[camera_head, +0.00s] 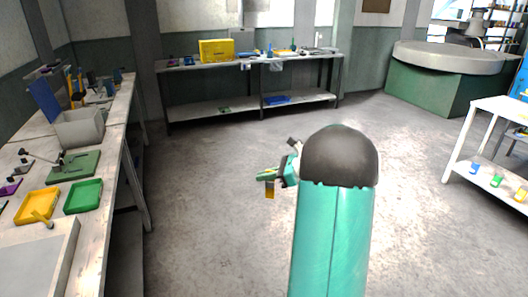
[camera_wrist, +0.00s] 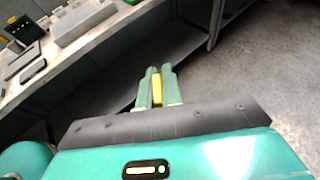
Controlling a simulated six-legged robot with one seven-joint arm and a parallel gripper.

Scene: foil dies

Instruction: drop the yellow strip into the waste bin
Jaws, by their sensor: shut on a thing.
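My gripper (camera_head: 268,176) is out over the floor between the left bench and the middle of the room, well away from the bench top. It is shut on the yellow strip (camera_head: 270,191), which hangs below the fingers. In the wrist view, the yellow strip (camera_wrist: 157,88) shows upright between the two green fingers of my gripper (camera_wrist: 155,76). A grey open box (camera_head: 80,129) stands on the left bench; I cannot tell whether it is the waste bin. No other bin shows clearly.
The left bench (camera_head: 117,118) holds a yellow tray (camera_head: 37,205), a green tray (camera_head: 84,196) and tools. A back bench (camera_head: 225,65) carries a yellow box (camera_head: 216,49). A white shelf stands at right. The floor (camera_head: 215,240) around my arm is clear.

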